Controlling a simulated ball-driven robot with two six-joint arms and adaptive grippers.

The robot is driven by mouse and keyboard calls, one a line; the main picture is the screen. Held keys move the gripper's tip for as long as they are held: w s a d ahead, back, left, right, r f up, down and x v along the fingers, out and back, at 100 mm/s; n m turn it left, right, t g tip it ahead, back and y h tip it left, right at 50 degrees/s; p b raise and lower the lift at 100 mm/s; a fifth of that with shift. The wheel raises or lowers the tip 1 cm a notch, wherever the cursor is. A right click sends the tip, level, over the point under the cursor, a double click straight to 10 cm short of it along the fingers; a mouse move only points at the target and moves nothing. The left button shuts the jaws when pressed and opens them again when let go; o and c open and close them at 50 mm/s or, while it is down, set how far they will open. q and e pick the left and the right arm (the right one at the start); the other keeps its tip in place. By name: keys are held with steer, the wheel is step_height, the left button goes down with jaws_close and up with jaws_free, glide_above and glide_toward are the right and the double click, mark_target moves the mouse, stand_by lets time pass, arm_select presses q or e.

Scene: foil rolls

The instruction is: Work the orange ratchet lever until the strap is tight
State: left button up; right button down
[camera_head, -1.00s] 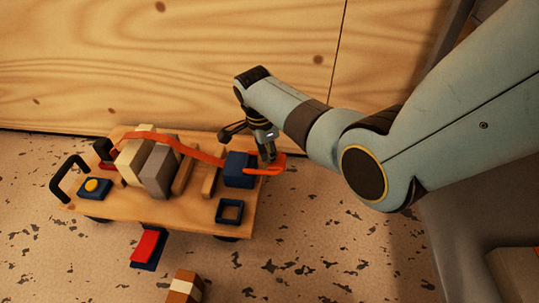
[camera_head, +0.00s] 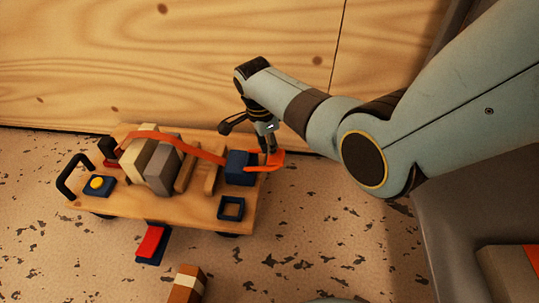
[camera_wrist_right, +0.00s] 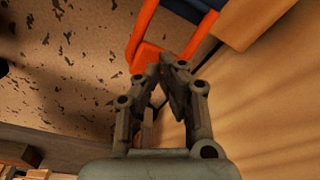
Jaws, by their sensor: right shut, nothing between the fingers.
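The orange ratchet lever (camera_head: 269,163) sticks out to the right from a dark blue ratchet block (camera_head: 240,168) at the cart's right end. An orange strap (camera_head: 190,146) runs from the block over the load to the cart's left end. My right gripper (camera_head: 272,151) is shut and empty, pointing down at the lever's outer end. In the right wrist view the fingertips (camera_wrist_right: 167,60) are right at the lever's orange loop (camera_wrist_right: 150,45); whether they touch it I cannot tell. My left gripper is not in view.
The wooden cart (camera_head: 205,210) carries cream and grey blocks (camera_head: 160,168), a black handle (camera_head: 72,172), a yellow button (camera_head: 97,183) and a blue square frame (camera_head: 231,208). A red and blue piece (camera_head: 150,243) and a striped block (camera_head: 187,284) lie in front. A plywood wall (camera_head: 200,60) stands close behind.

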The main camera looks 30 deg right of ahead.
mark_target(270, 157)
steer(key=shift+s+f+b, duration=0.1)
steer(key=shift+f+b, duration=0.9)
steer(key=shift+f, duration=0.9)
step_height(270, 157, up, 4)
steer(key=p, duration=0.3)
steer(key=shift+r+p, duration=0.15)
steer(key=shift+p, duration=0.15)
steer(key=shift+f+b, duration=1.25)
steer(key=shift+f, duration=0.8)
steer(key=shift+r+p, duration=1.75)
steer(key=shift+r, duration=0.3)
steer(key=shift+f, duration=0.15)
